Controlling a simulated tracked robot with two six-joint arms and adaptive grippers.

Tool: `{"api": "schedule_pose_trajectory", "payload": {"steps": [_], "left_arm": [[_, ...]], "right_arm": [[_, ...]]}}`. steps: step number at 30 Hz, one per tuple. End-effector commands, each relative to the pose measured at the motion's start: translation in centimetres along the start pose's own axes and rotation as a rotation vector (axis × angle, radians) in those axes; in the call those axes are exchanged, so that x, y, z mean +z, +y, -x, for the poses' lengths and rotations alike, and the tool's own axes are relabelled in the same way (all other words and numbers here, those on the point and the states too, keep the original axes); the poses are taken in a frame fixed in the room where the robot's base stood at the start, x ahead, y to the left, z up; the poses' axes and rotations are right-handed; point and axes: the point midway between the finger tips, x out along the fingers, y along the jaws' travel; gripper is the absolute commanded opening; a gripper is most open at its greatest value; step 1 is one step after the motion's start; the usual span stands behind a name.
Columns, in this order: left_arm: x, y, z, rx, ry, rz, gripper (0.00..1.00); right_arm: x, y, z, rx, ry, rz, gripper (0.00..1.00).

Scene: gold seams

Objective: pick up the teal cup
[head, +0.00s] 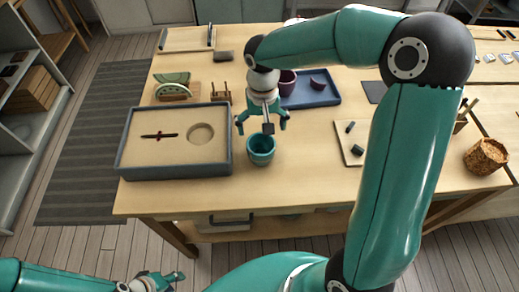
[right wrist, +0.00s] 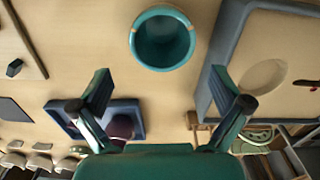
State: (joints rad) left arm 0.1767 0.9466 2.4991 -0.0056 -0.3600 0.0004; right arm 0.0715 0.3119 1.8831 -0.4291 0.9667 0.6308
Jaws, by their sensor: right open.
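The teal cup (head: 261,150) stands upright on the wooden table, close to the right side of the sand tray. In the right wrist view the cup (right wrist: 162,38) shows its open mouth, with small pale patches on the rim. My right gripper (head: 263,124) is open and empty just behind and above the cup. In the right wrist view its two fingers (right wrist: 168,98) are spread, and the cup lies beyond them, apart from both. My left gripper (head: 160,282) is low at the bottom left, in front of the table, seen small; its jaw state is unclear.
A grey-rimmed sand tray (head: 174,172) with a round hollow and a dark stick is left of the cup. A blue tray (head: 322,99) with dark purple pieces lies behind right. A pale board (head: 352,157) and a woven basket (head: 486,157) are further right. Table between cup and board is clear.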

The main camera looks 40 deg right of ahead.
Motion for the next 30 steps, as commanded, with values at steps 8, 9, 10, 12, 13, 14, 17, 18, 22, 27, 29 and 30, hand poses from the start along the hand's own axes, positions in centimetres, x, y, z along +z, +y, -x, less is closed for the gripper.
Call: {"api": "schedule_pose_trajectory", "payload": {"steps": [8, 9, 10, 12, 13, 14, 17, 18, 22, 27, 29, 30], "left_arm": [[0.0, 0.1, 0.1, 0.000, 0.000, 0.000, 0.40], [0.0, 0.1, 0.2, 0.000, 0.000, 0.000, 0.40], [0.0, 0.1, 0.3, 0.000, 0.000, 0.000, 0.40], [0.0, 0.2, 0.6, 0.000, 0.000, 0.000, 0.40], [0.0, 0.2, 0.7, 0.000, 0.000, 0.000, 0.40], [0.0, 0.3, 0.8, 0.000, 0.000, 0.000, 0.40], [0.0, 0.3, 0.9, 0.000, 0.000, 0.000, 0.40], [0.0, 0.3, 0.9, 0.000, 0.000, 0.000, 0.40], [0.0, 0.3, 0.9, 0.000, 0.000, 0.000, 0.40], [0.0, 0.3, 0.9, 0.000, 0.000, 0.000, 0.40], [0.0, 0.3, 0.9, 0.000, 0.000, 0.000, 0.40], [0.0, 0.3, 0.9, 0.000, 0.000, 0.000, 0.40]], "right_arm": [[0.1, -0.1, -2.1, 0.000, -0.001, 0.002, 1.00], [0.2, -0.1, -2.4, 0.000, -0.002, 0.002, 1.00], [0.3, -0.1, -2.7, 0.001, -0.003, 0.002, 1.00], [0.5, -0.2, -3.6, 0.001, -0.004, 0.002, 1.00], [0.6, -0.3, -4.0, 0.002, -0.004, 0.003, 1.00], [0.7, -0.3, -4.5, 0.002, -0.005, 0.002, 1.00], [0.8, -0.4, -5.9, 0.001, -0.004, 0.002, 1.00], [0.8, -0.4, -6.3, 0.000, -0.003, 0.001, 1.00], [0.7, -0.4, -7.1, -0.001, -0.001, 0.002, 1.00], [0.7, -0.4, -7.1, -0.002, 0.000, 0.002, 1.00], [0.7, -0.4, -7.1, -0.002, 0.000, 0.002, 0.93], [0.7, -0.4, -7.1, -0.002, 0.000, 0.002, 0.87]]}}
